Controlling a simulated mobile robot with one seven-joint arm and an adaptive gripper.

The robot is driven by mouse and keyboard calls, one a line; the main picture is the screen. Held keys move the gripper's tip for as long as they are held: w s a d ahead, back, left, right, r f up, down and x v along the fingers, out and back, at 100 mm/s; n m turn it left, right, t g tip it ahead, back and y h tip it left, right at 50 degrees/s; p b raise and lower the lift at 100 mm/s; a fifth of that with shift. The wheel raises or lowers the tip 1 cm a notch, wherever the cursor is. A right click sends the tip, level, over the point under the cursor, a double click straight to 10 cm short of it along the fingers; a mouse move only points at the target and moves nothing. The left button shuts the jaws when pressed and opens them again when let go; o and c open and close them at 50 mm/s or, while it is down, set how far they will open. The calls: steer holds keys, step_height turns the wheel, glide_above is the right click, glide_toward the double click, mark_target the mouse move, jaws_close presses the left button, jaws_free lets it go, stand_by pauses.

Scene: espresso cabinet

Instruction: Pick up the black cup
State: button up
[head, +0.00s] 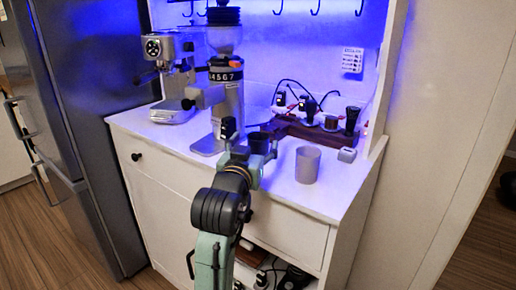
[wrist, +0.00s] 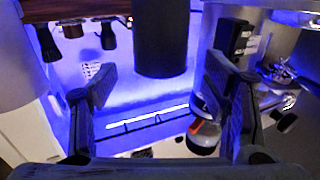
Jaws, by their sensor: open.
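The black cup (head: 258,143) stands on the white cabinet top, just right of the tall grinder. In the head view my gripper (head: 252,160) is at the cup's near side and hides its lower part. In the wrist view the cup (wrist: 160,38) is a dark cylinder, centred beyond the open fingers (wrist: 160,75). The fingers have a wide gap with nothing held between them. I cannot tell from these frames whether the fingertips overlap the cup's sides.
A grey-white cup (head: 307,164) stands close on the right. The grinder (head: 228,95) is close on the left, with an espresso machine (head: 175,75) beyond it. A wooden stand (head: 318,130) with black-handled tools is at the back right. Some counter around the grey-white cup is clear.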

mark_target(256, 142)
steer(key=shift+x, duration=1.6)
steer(key=shift+c, duration=0.3)
steer(key=c, duration=1.2)
